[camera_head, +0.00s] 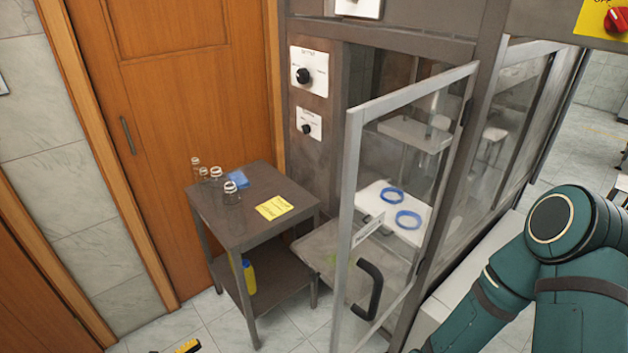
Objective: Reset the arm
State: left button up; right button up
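The teal arm (565,245) at the right is my own right arm. It is bent, with its elbow high and its lower link running down toward the bottom edge. Its gripper lies outside the picture. Whether either gripper holds anything cannot be seen.
A glass door (352,200) with a black handle (370,288) stands open near my arm. Behind it are blue rings (409,220) on a white surface. A dark side table (258,226) holds glass jars (232,193) and a yellow note (274,207). A wooden door (185,110) stands behind.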

pick_arm(q)
jog(key=s+d+m+g+y, duration=0.3)
jog(key=d+m+g, duration=0.8)
jog(key=d, duration=0.6)
jog(key=s+d+r+m+t+y, duration=0.1)
jog(key=s+d+r+m+y, duration=0.2)
jog(key=d+r+m+y, duration=0.3)
notch_tip(320, 180, up, 3)
jog(key=d+m, duration=0.1)
jog(key=m, duration=0.6)
jog(key=shift+s+d+t+y, duration=0.2)
jog(key=shift+s+t+y, duration=0.1)
jog(key=shift+s, duration=0.1)
